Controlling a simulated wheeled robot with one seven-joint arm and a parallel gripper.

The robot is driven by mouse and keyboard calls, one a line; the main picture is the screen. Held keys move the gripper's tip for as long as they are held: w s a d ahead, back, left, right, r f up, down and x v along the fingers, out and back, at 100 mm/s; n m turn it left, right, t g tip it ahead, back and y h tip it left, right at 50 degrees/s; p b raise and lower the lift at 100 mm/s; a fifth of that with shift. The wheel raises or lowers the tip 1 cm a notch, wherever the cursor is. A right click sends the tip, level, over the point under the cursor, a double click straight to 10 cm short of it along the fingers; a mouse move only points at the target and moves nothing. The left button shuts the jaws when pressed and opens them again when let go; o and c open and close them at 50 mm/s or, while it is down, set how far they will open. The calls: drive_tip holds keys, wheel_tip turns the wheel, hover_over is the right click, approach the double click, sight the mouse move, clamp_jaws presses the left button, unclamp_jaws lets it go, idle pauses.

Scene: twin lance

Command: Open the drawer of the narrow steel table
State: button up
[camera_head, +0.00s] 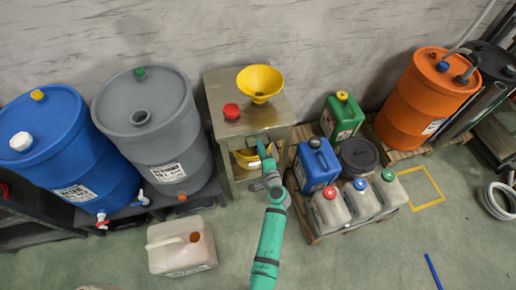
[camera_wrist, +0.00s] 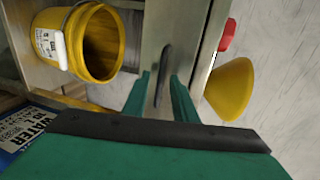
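The narrow steel table (camera_head: 222,90) stands against the wall, left of centre in the head view. Its drawer front (camera_wrist: 158,25) fills the upper middle of the wrist view and looks closed. The dark bar handle (camera_wrist: 165,62) is on that front. My gripper (camera_head: 262,148) is at the table's front edge; in the wrist view my gripper (camera_wrist: 160,80) has its two green fingers apart, one on each side of the handle's near part. I cannot tell whether either finger touches the handle. My arm hides part of the drawer front in the head view.
A yellow funnel (camera_head: 260,82) and red cap (camera_head: 231,111) sit on the tabletop. A yellow bucket (camera_wrist: 82,42) is below the drawer. A grey drum (camera_head: 150,110) stands left; a blue canister (camera_head: 316,165) stands right. A beige jug (camera_head: 181,246) is on the floor ahead.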

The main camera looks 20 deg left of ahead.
drive_tip(key=shift+c, duration=0.3)
clamp_jaws()
idle(1.1)
